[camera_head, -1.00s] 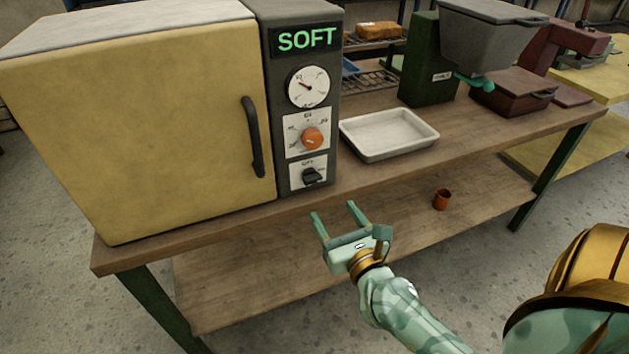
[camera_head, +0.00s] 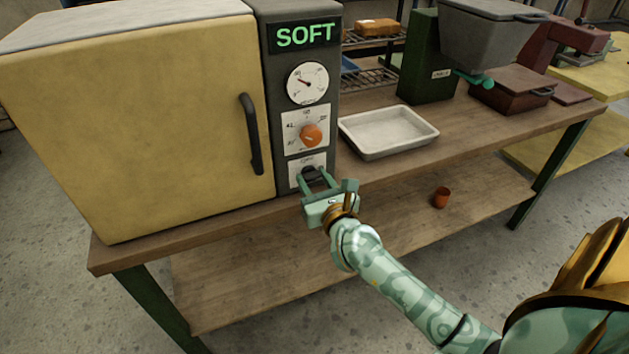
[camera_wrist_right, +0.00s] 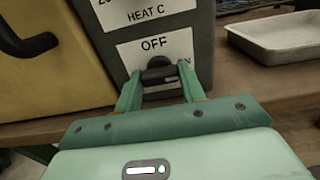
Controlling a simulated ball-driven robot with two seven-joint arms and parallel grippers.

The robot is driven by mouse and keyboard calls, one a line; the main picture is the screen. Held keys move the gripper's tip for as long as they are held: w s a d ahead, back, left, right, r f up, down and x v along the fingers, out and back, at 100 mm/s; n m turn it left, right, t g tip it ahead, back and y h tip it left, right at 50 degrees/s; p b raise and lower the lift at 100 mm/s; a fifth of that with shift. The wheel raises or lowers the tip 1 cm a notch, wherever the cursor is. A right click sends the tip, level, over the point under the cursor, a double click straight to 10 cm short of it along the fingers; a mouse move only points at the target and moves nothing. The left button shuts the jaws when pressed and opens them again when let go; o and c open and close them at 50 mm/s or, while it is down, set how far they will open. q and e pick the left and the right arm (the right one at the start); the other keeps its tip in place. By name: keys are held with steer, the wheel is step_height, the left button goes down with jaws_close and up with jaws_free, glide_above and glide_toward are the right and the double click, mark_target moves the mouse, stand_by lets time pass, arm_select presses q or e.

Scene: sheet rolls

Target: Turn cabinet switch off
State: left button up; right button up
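The cabinet (camera_head: 140,120) is yellow with a black door handle, and a dark control panel (camera_head: 273,110) runs along its right side. The panel shows a green "SOFT" display, a gauge, an orange dial and, lowest, a black switch (camera_head: 310,173). In the right wrist view the switch (camera_wrist_right: 159,73) sits below an "OFF" label; the lower label is partly hidden. My right gripper (camera_head: 313,174) is open, with its fingers on either side of the switch; it also shows in the right wrist view (camera_wrist_right: 160,90). I cannot tell whether the fingers touch the switch. My left gripper is not in view.
A white tray (camera_head: 388,133) stands on the wooden bench right of the cabinet. A green grinder-like machine (camera_head: 430,65) is behind it. The bench edge lies under my right wrist.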

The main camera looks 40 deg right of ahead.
steer(key=shift+c, duration=0.6)
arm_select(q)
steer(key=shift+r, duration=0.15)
arm_select(e)
steer(key=n+p, duration=0.3)
steer(key=n, duration=0.1)
steer(key=shift+r+p, duration=0.25)
steer(key=shift+p, duration=0.05)
steer(key=n+p, duration=0.4)
steer(key=n, duration=0.1)
steer(key=shift+n, duration=0.3)
steer(key=n+p, duration=0.3)
steer(key=n, duration=0.1)
steer(key=shift+f, duration=0.1)
arm_select(q)
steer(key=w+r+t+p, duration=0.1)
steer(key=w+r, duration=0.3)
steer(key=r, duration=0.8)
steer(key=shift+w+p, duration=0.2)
steer(key=shift+p, duration=0.4)
arm_select(e)
steer(key=shift+f+n, duration=0.2)
steer(key=shift+n, duration=1.9)
steer(key=shift+s, duration=0.1)
